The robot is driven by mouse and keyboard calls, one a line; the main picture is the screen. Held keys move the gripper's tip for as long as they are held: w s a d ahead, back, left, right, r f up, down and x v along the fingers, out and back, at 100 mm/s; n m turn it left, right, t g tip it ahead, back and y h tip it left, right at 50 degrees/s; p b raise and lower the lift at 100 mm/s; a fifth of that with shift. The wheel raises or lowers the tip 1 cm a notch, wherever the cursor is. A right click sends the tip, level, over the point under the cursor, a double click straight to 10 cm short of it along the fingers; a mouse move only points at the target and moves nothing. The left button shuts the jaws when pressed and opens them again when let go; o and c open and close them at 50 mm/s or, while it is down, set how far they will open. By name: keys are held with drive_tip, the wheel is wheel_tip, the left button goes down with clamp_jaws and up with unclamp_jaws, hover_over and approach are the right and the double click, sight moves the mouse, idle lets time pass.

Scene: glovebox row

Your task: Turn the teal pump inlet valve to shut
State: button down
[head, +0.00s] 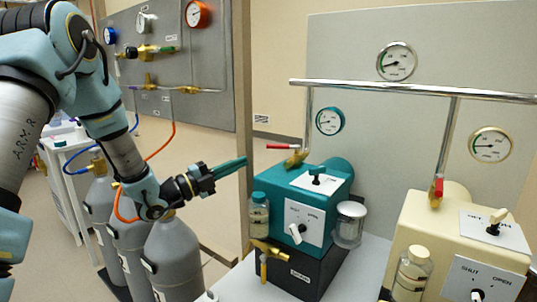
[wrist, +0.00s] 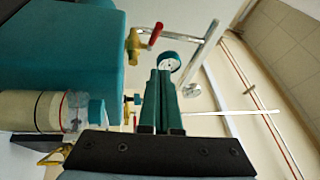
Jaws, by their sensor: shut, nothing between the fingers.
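The teal pump (head: 335,193) stands on the bench, and its teal side fills the upper left of the wrist view (wrist: 60,50). A brass valve (head: 296,160) with a red lever (head: 283,146) sits where the pipe meets the pump's top left; the lever lies about level, pointing left, across the pipe. In the wrist view the red lever (wrist: 156,35) stands beyond my fingertips. The pump's front panel (head: 305,222) is marked SHUT and OPEN and carries a small knob (head: 296,233). My gripper (head: 244,161) is shut and empty, left of the lever and apart from it.
A bottle (head: 258,212) and brass tap (head: 265,252) are at the teal pump's left, a clear jar (head: 349,224) at its right. A cream pump (head: 450,240) has its own red lever (head: 438,188), upright. Grey gas cylinders (head: 180,258) stand below my arm. A chrome rail (head: 415,90) runs above.

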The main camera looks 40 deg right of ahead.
drive_tip(key=s+a+f+m+t, duration=0.1)
drive_tip(key=s+a+m+t, duration=0.1)
drive_tip(key=p, duration=0.4)
approach(278, 148)
drive_tip(key=shift+y, duration=0.3)
drive_tip(key=s+d, duration=0.1)
drive_tip(key=s+d+r, duration=0.1)
drive_tip(key=s+d, duration=0.1)
drive_tip(key=shift+s+d, duration=0.15)
drive_tip(key=shift+d, duration=0.1)
drive_tip(key=shift+w+d+r+p, duration=0.2)
drive_tip(key=shift+w+d+p, duration=0.15)
drive_tip(key=shift+w+d, duration=0.9)
drive_tip(key=shift+w, duration=0.15)
drive_tip(key=shift+w, duration=0.1)
drive_tip(key=shift+w+f+g+b, duration=0.1)
drive_tip(key=shift+g+b, duration=0.2)
drive_tip(key=shift+b, duration=0.05)
drive_tip(key=shift+w+g, duration=0.1)
drive_tip(key=shift+g, duration=0.3)
